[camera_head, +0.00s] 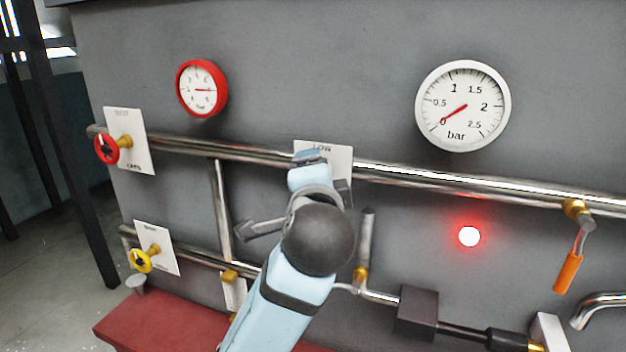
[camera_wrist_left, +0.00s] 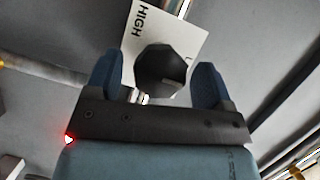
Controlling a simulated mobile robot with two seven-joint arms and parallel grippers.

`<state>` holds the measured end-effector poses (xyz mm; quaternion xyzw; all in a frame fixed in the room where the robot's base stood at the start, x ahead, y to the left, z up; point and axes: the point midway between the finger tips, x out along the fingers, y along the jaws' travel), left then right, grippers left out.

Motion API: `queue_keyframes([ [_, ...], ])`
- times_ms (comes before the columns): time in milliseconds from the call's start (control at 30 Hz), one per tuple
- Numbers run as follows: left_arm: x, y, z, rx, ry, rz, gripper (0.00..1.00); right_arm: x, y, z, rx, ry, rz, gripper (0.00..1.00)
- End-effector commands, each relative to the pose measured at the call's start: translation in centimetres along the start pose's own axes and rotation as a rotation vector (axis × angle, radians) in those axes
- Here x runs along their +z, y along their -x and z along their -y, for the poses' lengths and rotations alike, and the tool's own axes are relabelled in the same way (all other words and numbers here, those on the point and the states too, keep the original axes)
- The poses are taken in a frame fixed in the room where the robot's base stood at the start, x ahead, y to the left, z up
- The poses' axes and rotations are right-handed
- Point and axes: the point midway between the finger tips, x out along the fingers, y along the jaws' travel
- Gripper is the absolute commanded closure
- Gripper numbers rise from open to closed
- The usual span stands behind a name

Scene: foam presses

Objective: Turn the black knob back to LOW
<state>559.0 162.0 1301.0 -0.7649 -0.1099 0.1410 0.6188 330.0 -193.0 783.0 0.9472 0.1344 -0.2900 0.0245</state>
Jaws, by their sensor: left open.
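The black knob (camera_wrist_left: 160,72) shows in the left wrist view in front of a white plate (camera_wrist_left: 190,35). HIGH is printed on one side of the plate, and a partly hidden letter shows near the right finger. My left gripper (camera_wrist_left: 157,78) is open, with one blue finger on each side of the knob; I cannot tell whether they touch it. In the head view my left gripper (camera_head: 309,172) covers the knob, and the plate (camera_head: 340,155) shows behind it with LOW at its top. The knob's pointer cannot be made out. My right gripper is not in view.
Chrome pipes (camera_head: 430,178) cross the grey wall. A red wheel (camera_head: 107,149) and a yellow wheel (camera_head: 140,260) are at left, an orange-handled lever (camera_head: 567,273) at right. A red gauge (camera_head: 201,88), a white gauge (camera_head: 463,106) and a lit red lamp (camera_head: 469,236) also show.

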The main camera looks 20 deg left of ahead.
Motion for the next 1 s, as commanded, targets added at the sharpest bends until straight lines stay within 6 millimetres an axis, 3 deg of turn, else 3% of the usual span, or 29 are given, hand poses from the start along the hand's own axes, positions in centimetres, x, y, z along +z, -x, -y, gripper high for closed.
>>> queue_keyframes([
  [500,0.0,10.7,-0.1,0.003,0.003,-0.004,0.24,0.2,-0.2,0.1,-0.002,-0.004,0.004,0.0],
  [700,0.0,12.6,-0.1,0.003,0.002,-0.001,0.24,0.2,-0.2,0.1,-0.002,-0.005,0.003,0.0],
  [1000,0.0,12.9,-0.1,0.002,0.001,0.0,0.24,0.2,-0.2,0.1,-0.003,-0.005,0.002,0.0],
])
